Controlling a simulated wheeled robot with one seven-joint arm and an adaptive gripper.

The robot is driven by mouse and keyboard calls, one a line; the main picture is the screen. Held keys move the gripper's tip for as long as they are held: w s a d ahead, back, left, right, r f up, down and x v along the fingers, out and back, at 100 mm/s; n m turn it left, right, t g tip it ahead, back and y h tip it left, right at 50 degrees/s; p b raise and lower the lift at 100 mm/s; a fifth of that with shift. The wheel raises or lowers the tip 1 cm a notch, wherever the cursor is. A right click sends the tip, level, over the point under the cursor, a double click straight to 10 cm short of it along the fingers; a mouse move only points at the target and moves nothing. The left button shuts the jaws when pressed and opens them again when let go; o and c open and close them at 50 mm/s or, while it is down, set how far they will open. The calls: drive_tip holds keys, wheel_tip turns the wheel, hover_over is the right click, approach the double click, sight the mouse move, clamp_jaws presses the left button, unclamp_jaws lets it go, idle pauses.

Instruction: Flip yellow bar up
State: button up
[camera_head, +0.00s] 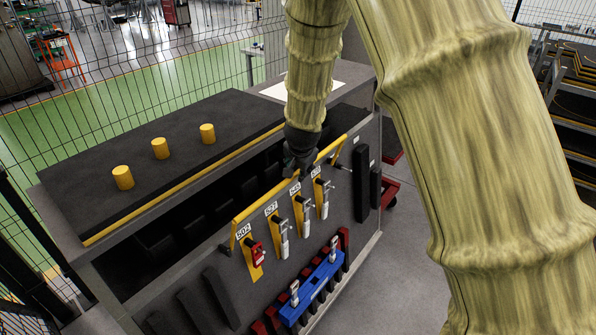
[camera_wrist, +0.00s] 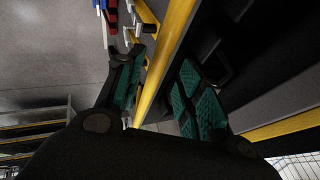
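The yellow bar (camera_head: 262,205) runs along the upper front edge of the grey cabinet, above the numbered tags. My gripper (camera_head: 299,172) points down at the bar, right of its middle. In the wrist view the bar (camera_wrist: 163,65) passes lengthwise between the two fingers of my gripper (camera_wrist: 158,62). The fingers, with green pads, are spread apart. The left finger is close to the bar; whether it touches cannot be told. A gap shows between the bar and the right finger. The fingertips partly hide the bar in the head view.
Below the bar hang yellow tags with silver clasps (camera_head: 303,214) and a red lock (camera_head: 257,254). A blue holder (camera_head: 313,289) is lower on the front. Yellow cylinders (camera_head: 160,148) stand on the dark top (camera_head: 110,205). Wire fencing (camera_head: 130,60) is behind.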

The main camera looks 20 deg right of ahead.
drive_tip(key=v, duration=0.8)
drive_tip(key=shift+s, duration=0.15)
drive_tip(key=s+d+f+n+g+b, duration=0.1)
drive_tip(key=s+f+n+b, duration=0.15)
drive_tip(key=s+f, duration=0.65)
drive_tip(key=s+d+f+n+g+b, duration=0.1)
drive_tip(key=s+d+f+b, duration=0.15)
drive_tip(key=f, duration=1.15)
drive_tip(key=s+f+n+g+b, duration=0.1)
drive_tip(key=s+f+n+b, duration=0.15)
drive_tip(key=s+f, duration=0.65)
drive_tip(key=s+a+f+n+g+b, duration=0.1)
drive_tip(key=s+f+n+b, duration=0.1)
drive_tip(key=s+f, duration=1)
drive_tip(key=s+f+n+g+y+b, duration=0.1)
drive_tip(key=s+f+b, duration=0.4)
drive_tip(key=s+f, duration=0.7)
drive_tip(key=shift+s+a+f+n+g, duration=0.4)
drive_tip(key=shift+n+g, duration=0.1)
drive_tip(key=shift+n, duration=0.7)
